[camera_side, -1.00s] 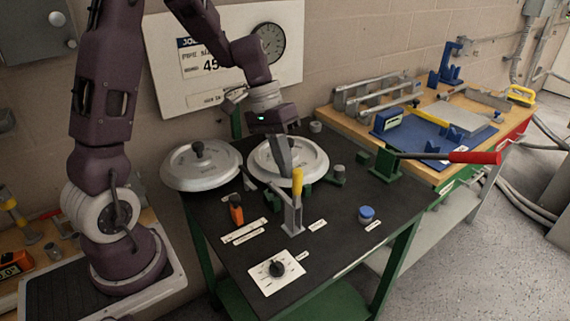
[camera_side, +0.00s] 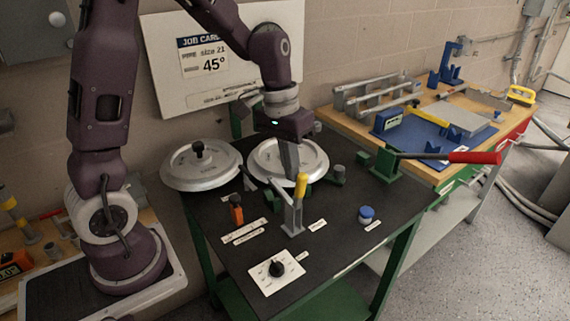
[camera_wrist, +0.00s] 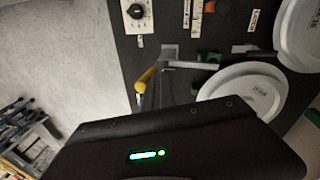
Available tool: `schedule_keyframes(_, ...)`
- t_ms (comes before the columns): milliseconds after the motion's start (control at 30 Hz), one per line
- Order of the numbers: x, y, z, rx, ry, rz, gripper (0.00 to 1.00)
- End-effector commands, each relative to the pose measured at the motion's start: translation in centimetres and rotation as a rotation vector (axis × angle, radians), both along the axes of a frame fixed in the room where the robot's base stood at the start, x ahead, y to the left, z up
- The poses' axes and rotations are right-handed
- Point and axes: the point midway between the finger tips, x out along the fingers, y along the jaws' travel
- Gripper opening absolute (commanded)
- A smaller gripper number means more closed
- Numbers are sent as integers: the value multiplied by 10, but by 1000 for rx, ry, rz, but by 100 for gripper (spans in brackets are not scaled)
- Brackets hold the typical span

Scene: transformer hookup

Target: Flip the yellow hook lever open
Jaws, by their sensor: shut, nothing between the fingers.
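The yellow hook lever (camera_side: 301,186) stands nearly upright on a grey metal bracket (camera_side: 291,218) near the middle of the black table. It leans slightly to the right in the side view. In the wrist view the yellow lever (camera_wrist: 147,77) shows just beyond my fingers. My gripper (camera_side: 291,178) points down, shut and empty, with its fingertips close behind and left of the lever. I cannot tell whether they touch it. In the wrist view the fingers (camera_wrist: 158,92) are partly hidden by my gripper's dark body.
Two white round discs (camera_side: 201,165) lie behind the bracket. An orange-and-black handle (camera_side: 236,209), a blue knob (camera_side: 366,214) and a dial plate (camera_side: 277,271) surround it. A red-handled lever (camera_side: 474,157) sticks out at the right. The front right of the table is clear.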

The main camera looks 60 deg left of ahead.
Motion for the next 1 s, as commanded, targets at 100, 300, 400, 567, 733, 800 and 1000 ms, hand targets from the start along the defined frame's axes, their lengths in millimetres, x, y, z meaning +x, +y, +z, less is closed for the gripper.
schedule_keyframes(100, 0, -13, 0, 50, 1, -6, 0)
schedule_keyframes(300, -1, -33, -2, 47, 3, -5, 0)
schedule_keyframes(400, -1, -42, -4, 47, 3, -4, 0)
schedule_keyframes(567, -1, -57, -10, 46, 4, -3, 0)
schedule_keyframes(733, -1, -72, -18, 46, 3, -3, 0)
schedule_keyframes(800, 0, -78, -22, 65, 2, -9, 0)
schedule_keyframes(1000, -1, -89, -33, 186, 2, -3, 0)
